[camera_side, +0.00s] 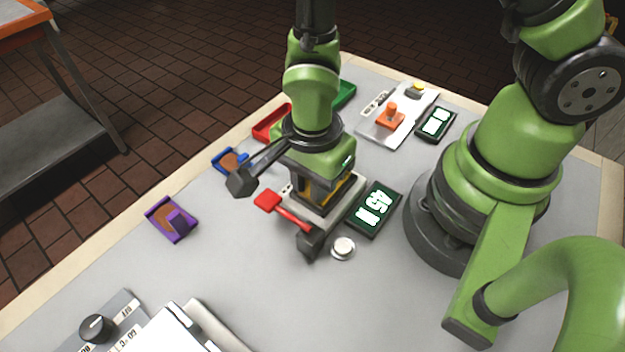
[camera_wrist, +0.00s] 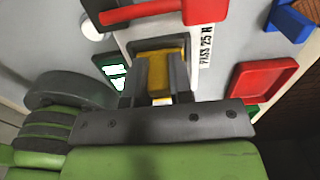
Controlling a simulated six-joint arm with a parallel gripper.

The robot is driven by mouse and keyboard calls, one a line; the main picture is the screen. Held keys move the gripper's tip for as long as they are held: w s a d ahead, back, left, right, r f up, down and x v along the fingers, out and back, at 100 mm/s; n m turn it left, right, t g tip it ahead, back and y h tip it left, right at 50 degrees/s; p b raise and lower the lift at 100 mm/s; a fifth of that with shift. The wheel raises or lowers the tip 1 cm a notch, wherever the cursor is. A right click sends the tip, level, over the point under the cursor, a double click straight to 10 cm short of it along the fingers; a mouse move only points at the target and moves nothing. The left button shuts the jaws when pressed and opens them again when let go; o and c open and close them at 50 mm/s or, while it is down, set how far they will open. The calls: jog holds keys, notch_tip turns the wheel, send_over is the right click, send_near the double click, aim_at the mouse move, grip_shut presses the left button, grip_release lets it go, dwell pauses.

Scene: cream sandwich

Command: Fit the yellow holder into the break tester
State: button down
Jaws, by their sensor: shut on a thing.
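The yellow holder (camera_wrist: 162,72) is between the fingers of my gripper (camera_wrist: 156,80) in the wrist view. My gripper is shut on it. In the side view only slivers of the yellow holder (camera_side: 310,189) show under the wrist. The break tester (camera_side: 322,220) is the pale block with a red lever (camera_side: 287,212), directly below my gripper. The wrist view shows its white top with a "PASS 25 N" label (camera_wrist: 205,48). The holder is at the dark opening of the tester; I cannot tell how deep it sits.
A lit display (camera_side: 374,210) and a round button (camera_side: 343,248) stand close to the tester. A red tray (camera_side: 272,123), a blue holder (camera_side: 230,161) and a purple holder (camera_side: 171,219) lie to the left. A plate with an orange part (camera_side: 390,117) is behind.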

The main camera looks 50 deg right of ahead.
jog(key=shift+f, duration=0.35)
jog(key=c, duration=1)
grip_release()
jog(key=shift+f, duration=0.1)
